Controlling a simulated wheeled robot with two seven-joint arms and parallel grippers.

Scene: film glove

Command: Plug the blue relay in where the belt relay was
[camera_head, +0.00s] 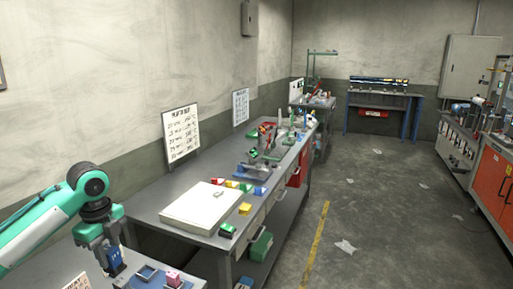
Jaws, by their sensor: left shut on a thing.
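My left gripper (112,268) is at the lower left, pointing down over the near bench. It is shut on a dark blue block, the blue relay (115,258), which shows only in part between the fingers. Just right of it, low in the picture, is a blue-grey square socket (147,273) that looks empty. A pink block (173,277) sits right of that socket. I cannot tell which place was the belt relay's. My right gripper is not in view.
Behind, a long grey workbench (150,208) carries a pale flat board (205,207), coloured blocks and tools. The concrete floor (370,220) to the right is mostly open, with scraps of paper.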

